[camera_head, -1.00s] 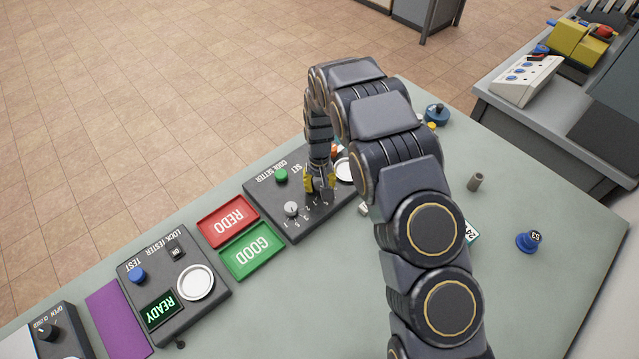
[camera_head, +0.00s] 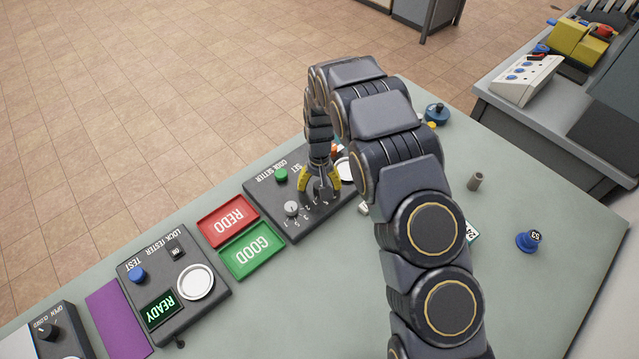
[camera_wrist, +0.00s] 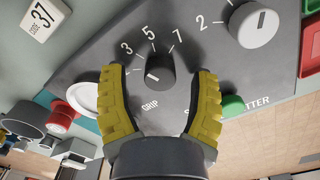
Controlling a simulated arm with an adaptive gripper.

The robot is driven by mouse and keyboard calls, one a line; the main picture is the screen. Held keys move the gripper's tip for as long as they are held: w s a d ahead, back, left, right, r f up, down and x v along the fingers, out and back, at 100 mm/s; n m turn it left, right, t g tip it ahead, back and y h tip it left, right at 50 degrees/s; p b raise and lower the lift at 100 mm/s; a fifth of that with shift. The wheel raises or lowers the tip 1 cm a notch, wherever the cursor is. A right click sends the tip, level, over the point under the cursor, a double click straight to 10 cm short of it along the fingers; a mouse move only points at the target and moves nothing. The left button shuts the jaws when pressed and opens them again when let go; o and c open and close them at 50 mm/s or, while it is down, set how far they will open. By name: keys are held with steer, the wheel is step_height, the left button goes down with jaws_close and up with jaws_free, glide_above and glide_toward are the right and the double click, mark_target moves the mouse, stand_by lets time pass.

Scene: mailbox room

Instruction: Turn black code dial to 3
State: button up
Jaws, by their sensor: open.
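The black code dial (camera_wrist: 161,70) shows in the wrist view on the dark code setter box (camera_wrist: 105,50), with the numbers 3, 5 and 7 printed around it. A short pale mark shows on its lower left part; I cannot surely tell which number it points at. My gripper (camera_head: 320,190) is over the box in the head view, where its fingers mostly hide the dial. In the wrist view my gripper's yellow fingers (camera_wrist: 162,80) are spread, one on each side of the dial, with gaps between them and it.
A grey dial (camera_head: 291,208) and a green button (camera_head: 281,175) are on the same box. The red REDO tray (camera_head: 228,221) and green GOOD tray (camera_head: 252,249) lie beside it.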

mark_target(320, 186)
step_height(320, 186, up, 12)
stand_by(0.4)
stand_by(0.3)
steer(key=s+d+r+m, duration=0.1)
steer(key=s+d+r, duration=0.8)
steer(key=s+r, duration=0.4)
steer(key=s+d+r+g, duration=0.1)
steer(key=s+d, duration=0.1)
steer(key=s, duration=0.8)
steer(key=s+d+r, duration=0.1)
steer(key=s, duration=0.9)
steer(key=shift+s+d+r+g, duration=0.15)
steer(key=shift+s+d+g, duration=0.2)
steer(key=shift+g, duration=0.05)
